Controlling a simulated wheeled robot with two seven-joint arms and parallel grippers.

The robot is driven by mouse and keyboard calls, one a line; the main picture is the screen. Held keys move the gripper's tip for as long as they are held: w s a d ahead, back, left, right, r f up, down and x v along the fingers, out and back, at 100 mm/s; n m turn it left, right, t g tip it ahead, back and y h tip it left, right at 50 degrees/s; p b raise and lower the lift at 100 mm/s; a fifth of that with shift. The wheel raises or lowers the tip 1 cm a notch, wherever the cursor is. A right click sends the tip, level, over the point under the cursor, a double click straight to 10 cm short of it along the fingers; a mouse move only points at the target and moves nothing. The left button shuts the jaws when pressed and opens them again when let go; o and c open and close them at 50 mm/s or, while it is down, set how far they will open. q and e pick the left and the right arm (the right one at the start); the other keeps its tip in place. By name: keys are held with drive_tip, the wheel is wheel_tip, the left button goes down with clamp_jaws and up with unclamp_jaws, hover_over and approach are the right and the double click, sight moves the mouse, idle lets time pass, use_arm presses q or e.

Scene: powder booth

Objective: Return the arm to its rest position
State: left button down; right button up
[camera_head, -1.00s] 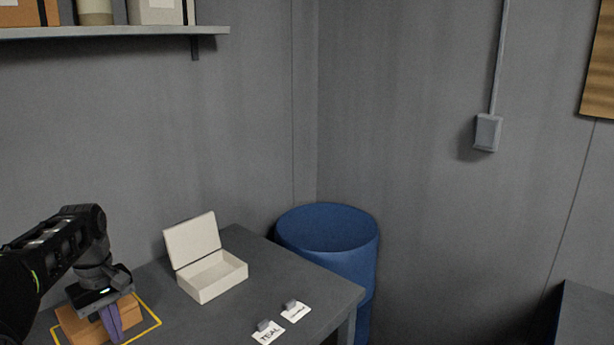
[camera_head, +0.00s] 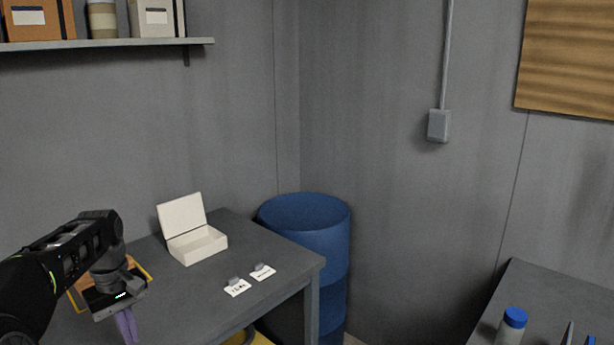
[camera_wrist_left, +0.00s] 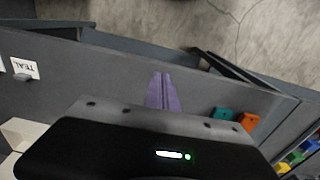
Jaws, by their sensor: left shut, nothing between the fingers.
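My left gripper (camera_head: 127,326) is at the lower left of the head view, pointing down over the grey table, with its purple fingers shut and nothing between them. In the left wrist view its purple fingers (camera_wrist_left: 161,92) are together above the table's front part. An orange-brown box (camera_head: 137,262) inside a yellow outline is on the table behind the gripper, largely hidden by it. The arm is bent and comes in from the left edge. My right gripper is not in view.
An open cream box (camera_head: 199,246) and two label cards (camera_head: 236,287) stand on the table (camera_head: 262,250). A blue barrel (camera_head: 322,245) stands beside it. Teal (camera_wrist_left: 222,114) and orange (camera_wrist_left: 249,121) pieces lie near the fingers in the wrist view. Another table (camera_head: 545,292) at right holds a blue-capped bottle (camera_head: 512,327).

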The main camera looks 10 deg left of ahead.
use_arm(q)
drive_tip(key=w+d+f+m+h, duration=0.15)
drive_tip(key=d+f, duration=0.25)
drive_tip(key=f, duration=0.4)
drive_tip(key=w+d+f+m, duration=0.2)
drive_tip(key=d+f, duration=0.3)
drive_tip(key=f, duration=0.2)
drive_tip(key=s+d+f+m, duration=0.1)
drive_tip(key=s+d+f, duration=0.1)
drive_tip(key=d+f, duration=0.45)
drive_tip(key=s+d+f+m, duration=0.2)
drive_tip(key=s+d+f, duration=0.1)
drive_tip(key=d+f, duration=0.3)
drive_tip(key=s+d+f+m+h, duration=0.1)
drive_tip(key=s+d+f, duration=0.4)
drive_tip(key=s, duration=0.5)
drive_tip(key=s+d+f+m+h, duration=0.1)
drive_tip(key=s+d+f+m, duration=0.1)
drive_tip(key=s+d+f, duration=0.4)
drive_tip(key=s+d, duration=0.3)
drive_tip(key=s, duration=0.1)
drive_tip(key=shift+s+d+h, duration=0.15)
drive_tip(key=shift+s+h, duration=0.15)
drive_tip(key=shift+h, duration=0.05)
